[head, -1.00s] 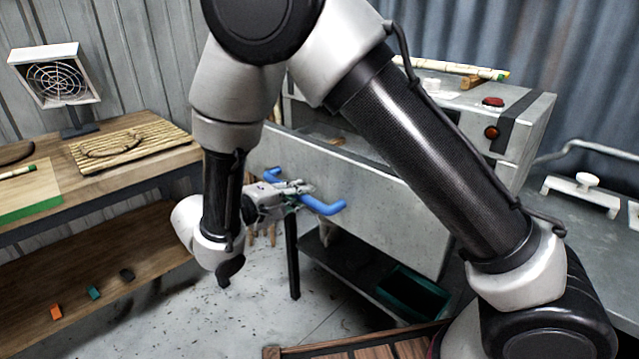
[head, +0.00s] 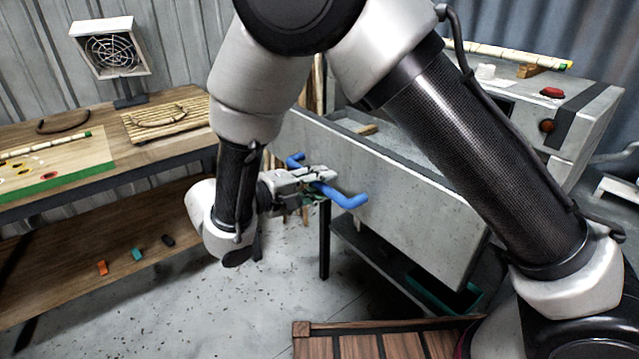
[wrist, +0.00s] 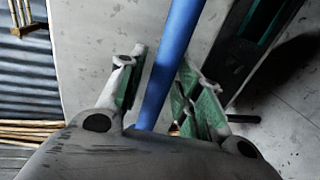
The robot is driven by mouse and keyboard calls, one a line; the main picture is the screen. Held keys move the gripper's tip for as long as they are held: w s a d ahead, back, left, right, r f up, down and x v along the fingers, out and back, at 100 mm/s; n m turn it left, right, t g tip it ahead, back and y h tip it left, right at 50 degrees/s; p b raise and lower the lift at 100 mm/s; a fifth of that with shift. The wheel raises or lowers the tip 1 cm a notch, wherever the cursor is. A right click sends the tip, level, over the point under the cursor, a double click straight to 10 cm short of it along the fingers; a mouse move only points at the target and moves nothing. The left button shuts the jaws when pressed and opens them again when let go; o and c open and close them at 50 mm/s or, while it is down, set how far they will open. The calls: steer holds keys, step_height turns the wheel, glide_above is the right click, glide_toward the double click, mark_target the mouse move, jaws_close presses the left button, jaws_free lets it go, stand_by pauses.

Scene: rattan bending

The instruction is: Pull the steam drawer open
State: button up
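The steam drawer's grey front panel (head: 400,195) stands out from the steam box (head: 590,115), and part of its inside shows behind the panel. A blue bar handle (head: 350,200) is fixed across the front. My gripper (head: 318,180) is at the handle, with its fingers on both sides of the bar. My arm hides part of the drawer and box in the head view.
A wooden workbench (head: 110,165) with a rattan mat (head: 168,118) and a green-edged board (head: 55,180) stands at left. A dark shelf with a green bin (head: 440,295) is below the drawer. A wooden slatted surface (head: 385,345) is at the bottom. The floor (head: 280,285) between is clear.

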steer(key=shift+a, duration=0.1)
steer(key=v, duration=1.1)
steer(key=shift+s+a, duration=0.3)
